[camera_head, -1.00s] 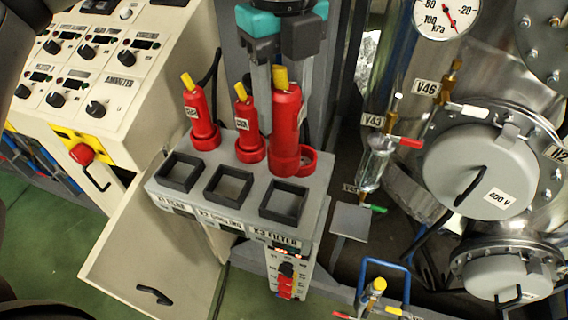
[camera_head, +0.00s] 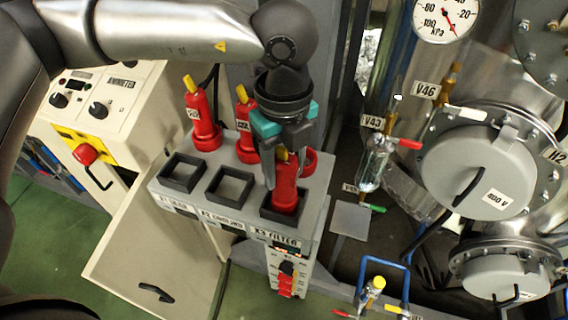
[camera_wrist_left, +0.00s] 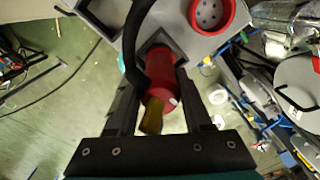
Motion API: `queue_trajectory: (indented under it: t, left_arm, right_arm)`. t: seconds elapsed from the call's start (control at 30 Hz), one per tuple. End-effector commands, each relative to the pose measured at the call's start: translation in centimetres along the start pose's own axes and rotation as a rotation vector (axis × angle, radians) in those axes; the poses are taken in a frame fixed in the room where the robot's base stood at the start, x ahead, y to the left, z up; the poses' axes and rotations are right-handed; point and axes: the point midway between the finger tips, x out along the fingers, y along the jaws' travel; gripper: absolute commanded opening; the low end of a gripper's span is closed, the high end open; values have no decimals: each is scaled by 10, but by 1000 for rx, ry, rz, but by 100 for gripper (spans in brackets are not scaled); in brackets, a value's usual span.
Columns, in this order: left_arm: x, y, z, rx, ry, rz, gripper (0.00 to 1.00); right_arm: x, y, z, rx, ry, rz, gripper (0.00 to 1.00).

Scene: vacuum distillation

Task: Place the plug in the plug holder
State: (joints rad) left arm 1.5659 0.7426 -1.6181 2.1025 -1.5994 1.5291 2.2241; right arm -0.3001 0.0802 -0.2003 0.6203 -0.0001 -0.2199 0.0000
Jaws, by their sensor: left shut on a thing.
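My left gripper (camera_head: 285,170) is shut on a red plug (camera_head: 286,190) with a yellow top. The plug's lower end is at the right-hand black square socket (camera_head: 265,208) above the "X3 FILTER" label, and looks to be inside its rim; how deep is hard to tell. In the left wrist view, the red plug (camera_wrist_left: 172,85) lies between the fingers and its far end meets the dark square frame (camera_wrist_left: 158,40). A round red holder (camera_head: 309,162), empty in the wrist view (camera_wrist_left: 211,12), stands behind the socket. My right gripper is not in view.
Two other red plugs (camera_head: 202,125) (camera_head: 245,130) stand at the back of the grey panel. The left (camera_head: 182,173) and middle (camera_head: 230,186) square sockets are empty. Valves, a gauge (camera_head: 444,18) and steel vessels (camera_head: 470,175) stand to the right.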

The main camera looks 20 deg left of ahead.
Motion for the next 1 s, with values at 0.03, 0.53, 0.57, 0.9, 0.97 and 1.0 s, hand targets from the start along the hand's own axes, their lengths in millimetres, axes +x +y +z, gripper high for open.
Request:
queue_trajectory:
  t: [0.03, 0.53, 0.57, 0.9, 0.97, 1.0]
  left_arm:
    - [0, 0, 0, 0, 0, -2, 0]
    - [2, 0, 0, 0, 0, 0, 80]
    - [2, 0, 0, 0, 0, 0, 80]
    - [-12, -2, 0, -1, -2, -5, 80]
    - [-24, -2, 0, -1, -1, -6, 80]
    - [-32, -1, 0, 0, -3, -6, 80]
  right_arm:
    - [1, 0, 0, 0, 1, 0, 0]
    - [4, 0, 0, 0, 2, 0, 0]
    - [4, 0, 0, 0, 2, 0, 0]
    - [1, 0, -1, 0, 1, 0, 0]
    - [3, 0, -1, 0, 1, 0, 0]
    - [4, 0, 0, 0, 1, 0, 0]
